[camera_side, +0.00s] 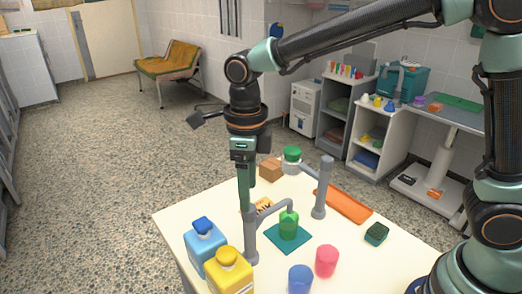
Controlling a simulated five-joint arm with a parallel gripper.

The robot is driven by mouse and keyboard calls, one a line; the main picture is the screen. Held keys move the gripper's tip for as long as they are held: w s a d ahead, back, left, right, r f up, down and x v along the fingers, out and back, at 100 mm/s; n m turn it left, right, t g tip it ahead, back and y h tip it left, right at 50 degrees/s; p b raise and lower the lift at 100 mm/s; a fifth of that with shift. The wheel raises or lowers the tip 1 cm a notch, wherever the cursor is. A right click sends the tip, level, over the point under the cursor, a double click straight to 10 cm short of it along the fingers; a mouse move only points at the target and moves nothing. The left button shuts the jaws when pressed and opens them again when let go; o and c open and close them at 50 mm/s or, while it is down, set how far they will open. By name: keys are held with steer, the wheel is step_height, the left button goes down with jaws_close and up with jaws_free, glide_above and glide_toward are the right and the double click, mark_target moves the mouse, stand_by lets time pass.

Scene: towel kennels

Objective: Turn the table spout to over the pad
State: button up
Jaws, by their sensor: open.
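A grey curved spout (275,208) shows on the white table, with a grey upright (252,240) at its left end. Its right end bends down close to a green bottle-like object (288,226). That object stands on a flat teal square pad (286,238). A second grey post (321,188) stands to the right; I cannot tell how it joins the spout. My gripper (246,206) points down just above or behind the left upright. It is open, but its finger gap is hard to see. I cannot tell whether it touches the upright.
Blue (205,243) and yellow (231,270) bottles stand close at the left front. Blue (300,279) and pink (327,261) cups stand in front. A dark green sponge (377,233), orange strip (343,204), brown block (271,169) and green-lidded jar (292,158) lie around.

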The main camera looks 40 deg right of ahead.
step_height(320, 180, up, 7)
steer(key=shift+r, duration=0.15)
stand_by(0.4)
steer(key=s+d+n+t, duration=0.2)
steer(key=s+d+n, duration=0.2)
steer(key=d+n, duration=0.5)
steer(key=s+d+f+n+t, duration=0.1)
steer(key=s+d+n+t, duration=0.2)
steer(key=d+n, duration=0.6)
steer(key=s+n, duration=0.1)
steer(key=n, duration=0.8)
steer(key=shift+d+t, duration=0.25)
steer(key=shift+t, duration=0.05)
